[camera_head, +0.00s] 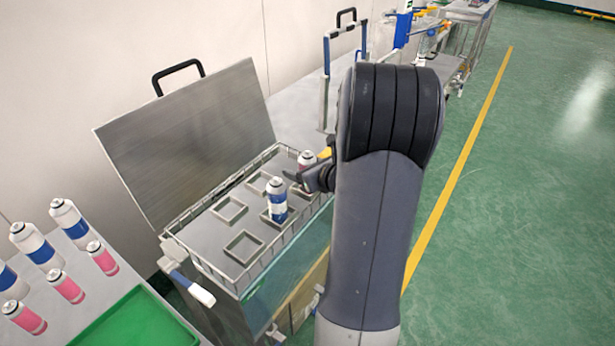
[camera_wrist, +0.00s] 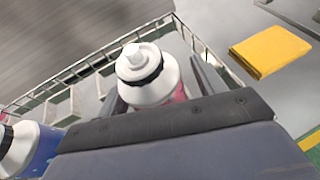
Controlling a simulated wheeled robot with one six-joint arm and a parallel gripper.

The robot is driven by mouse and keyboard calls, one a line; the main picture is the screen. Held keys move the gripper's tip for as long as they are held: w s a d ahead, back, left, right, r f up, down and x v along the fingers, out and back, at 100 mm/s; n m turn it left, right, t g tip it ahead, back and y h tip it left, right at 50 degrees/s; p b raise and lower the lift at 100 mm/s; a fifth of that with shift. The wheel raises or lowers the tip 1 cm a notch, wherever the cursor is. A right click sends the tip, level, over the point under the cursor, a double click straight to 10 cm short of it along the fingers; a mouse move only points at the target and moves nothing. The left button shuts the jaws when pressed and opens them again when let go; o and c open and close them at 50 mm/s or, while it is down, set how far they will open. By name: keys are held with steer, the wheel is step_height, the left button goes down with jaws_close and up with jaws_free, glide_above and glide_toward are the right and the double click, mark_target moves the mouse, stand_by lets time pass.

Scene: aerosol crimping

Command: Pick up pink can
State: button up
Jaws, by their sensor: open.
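A pink can (camera_head: 306,159) with a white top stands at the far right of the wire-railed bath, partly hidden by my gripper. In the wrist view, the white top of the pink can (camera_wrist: 147,76) is close in front, with a little pink showing below it. My gripper (camera_head: 303,179) is open, with its fingers beside the can. In the wrist view, a finger shows on each side of the can; whether they touch it cannot be told. A blue can (camera_head: 277,203) stands upright in a square holder nearby, and it also shows at the wrist view's lower left (camera_wrist: 30,145).
The bath (camera_head: 207,258) has empty square holders and a raised metal lid (camera_head: 190,140) behind it. Several blue-and-white and pink cans (camera_head: 66,287) stand at left near a green tray (camera_head: 135,322). A yellow block (camera_wrist: 270,50) lies beyond the rail. Green floor is clear at right.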

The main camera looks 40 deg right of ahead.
steer(key=c, duration=1.2)
steer(key=shift+o, duration=0.2)
